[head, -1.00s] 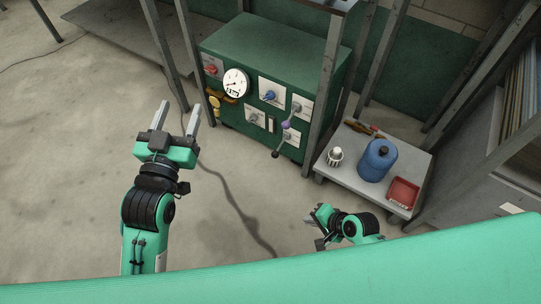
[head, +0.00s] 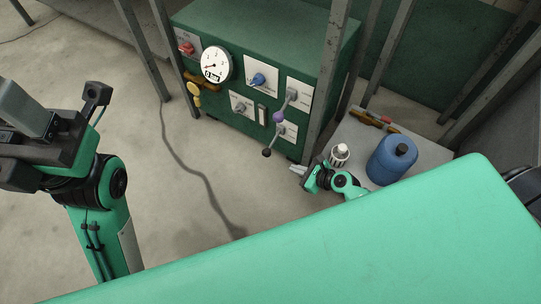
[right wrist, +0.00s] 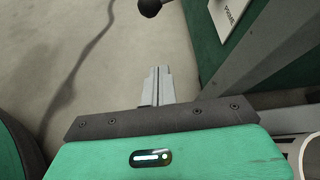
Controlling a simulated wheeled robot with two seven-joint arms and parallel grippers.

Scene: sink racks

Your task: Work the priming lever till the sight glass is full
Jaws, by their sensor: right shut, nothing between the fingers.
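The green machine (head: 240,60) has a front panel with plates, levers and a gauge. A lever with a black ball knob (head: 266,153) slants down from its lower right plate. The ball also shows at the top of the right wrist view (right wrist: 150,7), near a plate lettered PRIME (right wrist: 228,12). A narrow upright window (head: 262,115), apparently the sight glass, is too small to read. My right gripper (head: 297,170) is shut and empty, below and right of the ball and apart from it; its fingers meet in the wrist view (right wrist: 158,86). My left gripper (head: 25,108) is partly cut off by the left edge.
A lever with a purple knob (head: 278,117) hangs just above the black one. A round gauge (head: 216,64) and blue knob (head: 258,80) are further left. A grey post (head: 325,85) stands beside the panel. A side table holds a blue jug (head: 391,160) and white-capped container (head: 340,153).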

